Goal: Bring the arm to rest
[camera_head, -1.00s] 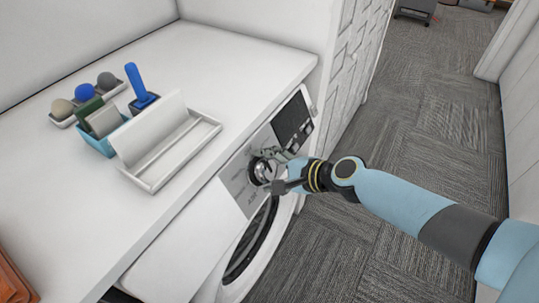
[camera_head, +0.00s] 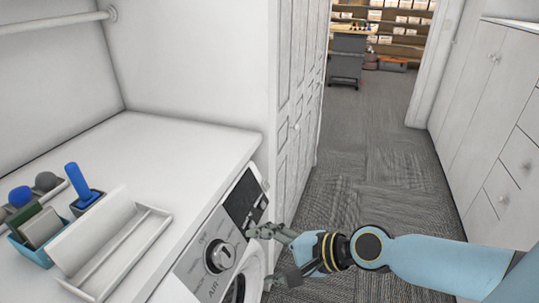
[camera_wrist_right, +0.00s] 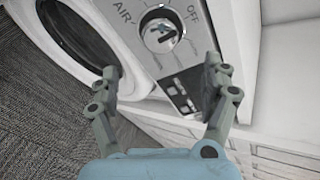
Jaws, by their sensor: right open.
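My right gripper (camera_head: 262,258) is open and empty in front of the washing machine (camera_head: 188,268). Its two fingers also show apart in the right wrist view (camera_wrist_right: 163,82). The machine's round control knob (camera_head: 221,256) is left of the gripper in the head view; in the right wrist view the knob (camera_wrist_right: 161,32) appears beyond the fingertips, clear of them. My right arm reaches in from the lower right. My left gripper is not in view.
A white counter (camera_head: 150,165) above the machine holds a white tray (camera_head: 125,255), a blue-handled tool (camera_head: 82,186) and a teal box (camera_head: 30,250). White cabinets (camera_head: 500,130) line the right side.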

